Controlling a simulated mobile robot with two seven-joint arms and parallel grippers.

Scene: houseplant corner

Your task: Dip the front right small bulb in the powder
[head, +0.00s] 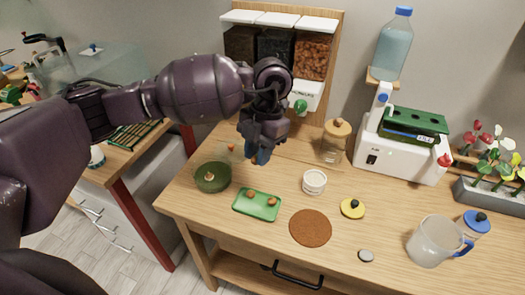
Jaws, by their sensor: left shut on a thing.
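A green tray (241,208) holds two small brown bulbs, one at its back left (250,194) and one at its back right (272,201); its front part looks bare. A small white pot (314,186) with a pale top stands right of the tray; whether that is powder I cannot tell. My left gripper (259,157) points down above the table, behind the tray and left of the pot. A small orange thing (231,147) shows just left of the gripper. My right gripper is out of view.
A green bowl (203,187) with a pale lump stands left of the tray. A lidded jar (334,146) stands behind the pot, a clear blue-handled mug (430,243) at right.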

